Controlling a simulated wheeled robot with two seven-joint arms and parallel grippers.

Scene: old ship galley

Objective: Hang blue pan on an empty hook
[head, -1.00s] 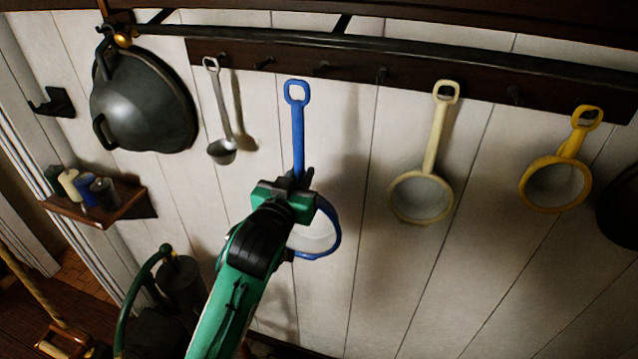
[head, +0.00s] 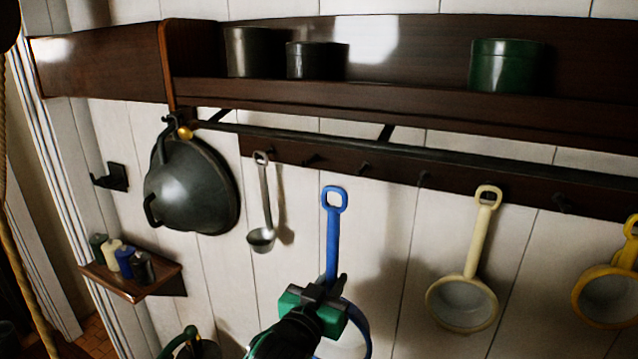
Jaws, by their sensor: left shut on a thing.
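The blue pan (head: 332,240) is upright, handle up, in front of the white plank wall. My left gripper (head: 325,287) is shut on its handle low down, near the bowl. The handle's loop shows just below the hook rail (head: 460,186), apart from any hook in the picture. Empty hooks show above the loop to its left (head: 312,160) and right (head: 364,168). More empty hooks are farther right, one (head: 423,180) before the cream pan and one (head: 562,203) after it. Part of the pan's bowl is hidden by the gripper. My right gripper is not in view.
A ladle (head: 265,205) hangs left of the blue pan, and a dark lidded pan (head: 192,190) farther left. A cream pan (head: 472,250) and a yellow pan (head: 605,290) hang to the right. A metal bar (head: 450,155) and a wooden shelf (head: 400,98) with pots run above the hooks.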

